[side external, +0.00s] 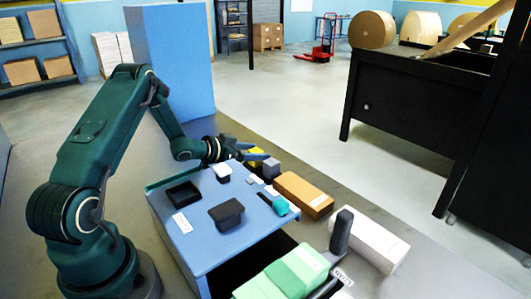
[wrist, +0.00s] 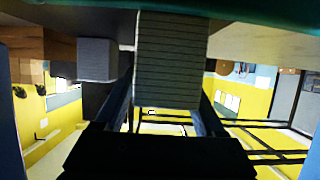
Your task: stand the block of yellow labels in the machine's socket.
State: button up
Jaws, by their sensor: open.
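A small yellow block (side external: 257,151), apparently the block of yellow labels, shows partly behind my gripper (side external: 258,158) in the side view, beyond the blue machine top's far edge. My gripper is open, its fingers pointing right, close to the yellow block. I cannot tell whether they touch it. A black square open holder (side external: 183,194), which looks like the socket, is on the left of the blue top (side external: 196,243). In the wrist view a grey, finely lined block (wrist: 171,60) is in the upper middle; I cannot tell whether it is the labels.
A white-topped block (side external: 222,171), a black block (side external: 227,214) and a teal piece (side external: 281,205) are on the blue top. A brown box (side external: 303,194), white box (side external: 370,241) and green blocks (side external: 290,272) lie right and in front. A blue column (side external: 172,62) stands behind.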

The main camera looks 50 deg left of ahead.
aim_at(254, 151)
jog(key=v, duration=0.3)
jog(key=shift+s+r, duration=0.15)
jog(key=shift+s, duration=0.2)
jog(key=shift+s+r, duration=0.15)
jog(key=shift+s, duration=0.05)
jog(key=shift+r, duration=0.25)
jog(key=s+d+r+g+y, duration=0.35)
jog(key=d+r, duration=0.25)
jog(key=r, duration=0.5)
jog(key=s+d+g+h, duration=0.1)
jog(key=s+d, duration=0.4)
jog(key=s, duration=0.1)
jog(key=s+d+g+h, duration=0.1)
jog(key=s+d, duration=0.4)
jog(key=s, duration=0.1)
jog(key=s+d+g+h, duration=0.1)
jog(key=s+d+g, duration=0.1)
jog(key=s+d, duration=0.3)
jog(key=shift+s+d+r, duration=0.15)
jog(key=shift+s+r, duration=0.2)
jog(key=shift+s, duration=0.25)
jog(key=shift+o, duration=0.4)
jog(key=shift+s+d+h, duration=0.15)
jog(key=shift+s+h, duration=0.1)
jog(key=shift+s, duration=0.05)
